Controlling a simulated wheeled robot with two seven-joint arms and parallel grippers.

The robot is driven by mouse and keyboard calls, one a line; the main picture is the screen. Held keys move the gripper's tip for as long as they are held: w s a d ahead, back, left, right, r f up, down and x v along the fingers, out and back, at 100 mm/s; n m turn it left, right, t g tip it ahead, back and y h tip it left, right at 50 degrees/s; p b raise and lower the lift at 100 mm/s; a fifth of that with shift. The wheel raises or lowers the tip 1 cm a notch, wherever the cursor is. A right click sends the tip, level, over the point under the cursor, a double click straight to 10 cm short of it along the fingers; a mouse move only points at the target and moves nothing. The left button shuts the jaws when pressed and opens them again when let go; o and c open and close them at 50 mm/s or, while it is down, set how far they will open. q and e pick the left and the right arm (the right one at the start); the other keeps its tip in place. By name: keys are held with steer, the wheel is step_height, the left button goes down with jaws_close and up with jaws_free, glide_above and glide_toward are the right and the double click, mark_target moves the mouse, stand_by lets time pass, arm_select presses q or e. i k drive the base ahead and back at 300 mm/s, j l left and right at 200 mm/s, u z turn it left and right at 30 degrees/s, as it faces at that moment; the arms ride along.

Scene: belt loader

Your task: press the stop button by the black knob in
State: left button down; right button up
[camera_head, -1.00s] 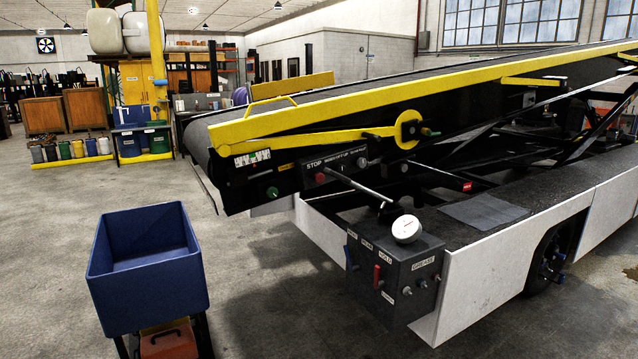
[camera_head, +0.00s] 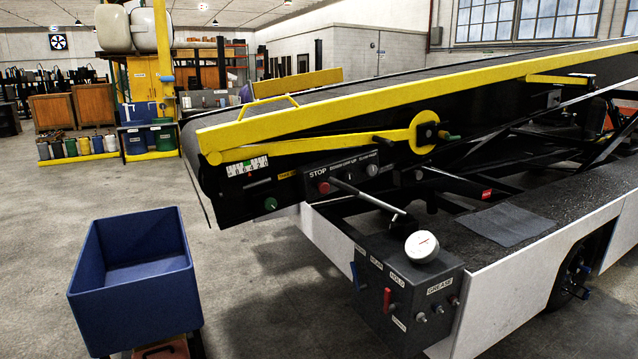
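The red stop button (camera_head: 324,187) sits at the left end of a black control panel (camera_head: 345,172) under the word STOP, on the belt loader's near side. A dark round knob (camera_head: 372,170) is at the right end of the same panel. A rod (camera_head: 370,197), dark then silver, slants down to the right from just beside the red button. A green button (camera_head: 271,204) is lower left on the loader's side. Whether the red button is in or out cannot be told. Neither of my grippers is in view.
A blue bin (camera_head: 135,280) stands at the lower left. The yellow rail (camera_head: 300,122) runs above the panel. Floor between bin and loader is clear.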

mark_target(324, 187)
steer(key=i+l+u, duration=0.1)
steer(key=i, duration=0.4)
steer(key=i+l, duration=0.3)
steer(key=i, duration=0.15)
steer(key=i+l+u, duration=0.15)
steer(key=i, duration=0.3)
steer(key=i+l, duration=0.3)
steer(key=i, duration=0.2)
steer(key=u, duration=0.05)
